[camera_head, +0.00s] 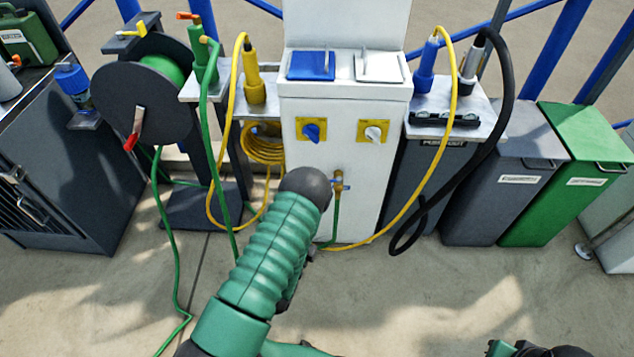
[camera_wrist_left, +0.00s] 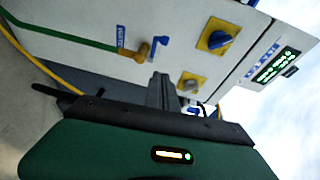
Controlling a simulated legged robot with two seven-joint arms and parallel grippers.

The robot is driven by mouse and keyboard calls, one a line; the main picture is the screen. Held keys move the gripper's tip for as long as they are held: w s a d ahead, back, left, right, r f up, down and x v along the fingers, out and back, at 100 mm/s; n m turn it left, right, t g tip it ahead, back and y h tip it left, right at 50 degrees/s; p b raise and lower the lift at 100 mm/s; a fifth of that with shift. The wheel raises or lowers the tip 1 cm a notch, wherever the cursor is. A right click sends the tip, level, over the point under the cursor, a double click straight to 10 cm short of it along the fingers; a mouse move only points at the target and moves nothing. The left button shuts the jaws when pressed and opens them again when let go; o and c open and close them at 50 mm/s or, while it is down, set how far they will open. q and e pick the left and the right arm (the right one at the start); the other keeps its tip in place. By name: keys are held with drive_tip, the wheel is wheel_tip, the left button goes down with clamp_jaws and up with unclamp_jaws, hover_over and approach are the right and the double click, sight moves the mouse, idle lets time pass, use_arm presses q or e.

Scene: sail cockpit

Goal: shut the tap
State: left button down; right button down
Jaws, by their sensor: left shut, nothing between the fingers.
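The tap (camera_head: 338,186) is a small brass fitting with a blue lever, low on the front of the white pedestal (camera_head: 360,220). A green hose hangs from it. In the left wrist view the tap (camera_wrist_left: 143,50) shows with its blue lever (camera_wrist_left: 160,44) and the green hose running off left, beside a small blue label. My left gripper (camera_wrist_left: 161,80) is shut and empty, its fingers pointing at the pedestal front near the tap, apart from the lever as far as I can tell. In the head view my left arm hides that gripper.
Above the tap are two yellow-plated rotary switches, blue (camera_head: 312,131) and white (camera_head: 373,132). A hose reel (camera_head: 145,95) and yellow cable coil (camera_head: 262,145) stand left. A yellow cable and black hose (camera_head: 505,110) hang right, before grey and green bins (camera_head: 560,200).

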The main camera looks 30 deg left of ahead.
use_arm(q)
drive_tip(key=w+a+b, duration=0.4)
drive_tip(key=w+a, duration=0.1)
drive_tip(key=w, duration=0.4)
drive_tip(key=shift+w+a+f, duration=0.15)
drive_tip(key=shift+w+f, duration=0.15)
use_arm(e)
drive_tip(key=shift+s+x, duration=0.25)
drive_tip(key=shift+x, duration=0.8)
drive_tip(key=shift+f, duration=0.15)
